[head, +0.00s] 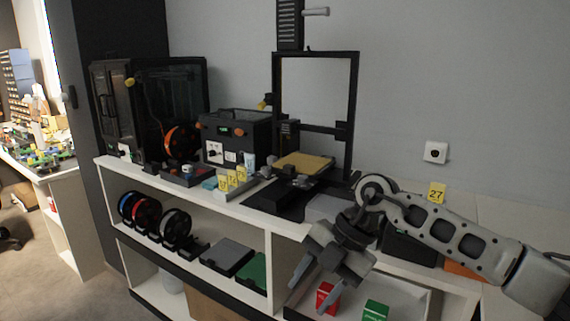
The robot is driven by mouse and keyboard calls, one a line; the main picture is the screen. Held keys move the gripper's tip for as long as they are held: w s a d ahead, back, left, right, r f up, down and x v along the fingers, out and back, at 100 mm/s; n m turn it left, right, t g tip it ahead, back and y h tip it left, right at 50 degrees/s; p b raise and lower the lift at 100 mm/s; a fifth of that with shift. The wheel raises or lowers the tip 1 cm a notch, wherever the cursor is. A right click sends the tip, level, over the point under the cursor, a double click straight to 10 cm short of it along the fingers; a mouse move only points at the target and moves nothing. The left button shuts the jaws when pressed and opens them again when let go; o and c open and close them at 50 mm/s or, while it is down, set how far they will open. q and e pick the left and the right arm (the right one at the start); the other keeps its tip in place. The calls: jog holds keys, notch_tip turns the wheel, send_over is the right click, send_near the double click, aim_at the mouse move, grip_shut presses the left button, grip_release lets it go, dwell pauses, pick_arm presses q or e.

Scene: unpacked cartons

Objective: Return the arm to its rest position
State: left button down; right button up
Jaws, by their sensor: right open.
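My right arm comes in from the right edge of the head view, with its forearm over the right part of the white shelf unit (260,222). My right gripper (308,300) hangs at the end of it, tilted down to the left. Its fingers are apart and nothing shows between them. It is in front of the shelf unit's right compartment, near a red box (325,297) and a green box (375,311). The gripper partly hides that compartment. My left gripper is not in view.
A 3D printer (304,163) with a tall black frame stands on the shelf top behind my gripper. A black control box (236,137) and a dark enclosure (120,105) stand further left. Spools (146,216) are on the lower shelf. Floor (55,270) is open at left.

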jog(key=s+a+r+m+t+y, duration=0.1)
jog(key=s+a+r+m+y, duration=0.15)
jog(key=s+a+y, duration=0.8)
jog(key=w+d+f+m+t+h, duration=0.2)
jog(key=d+f+m+t, duration=0.2)
jog(key=m+t, duration=0.5)
jog(key=w+d+f+m+t+h, duration=0.3)
jog(key=d+m+t, duration=0.1)
jog(key=m+t, duration=0.45)
jog(key=s+d+f+m+g+h, duration=0.3)
jog(key=s+d+f, duration=0.3)
jog(key=f, duration=0.3)
jog(key=s+d+f+m+g+h, duration=0.3)
jog(key=s+d+f+h, duration=0.2)
jog(key=s+f, duration=0.3)
jog(key=shift+d+f+m, duration=0.3)
jog(key=shift+d+f, duration=0.2)
jog(key=shift+f, duration=0.1)
jog(key=shift+g, duration=0.25)
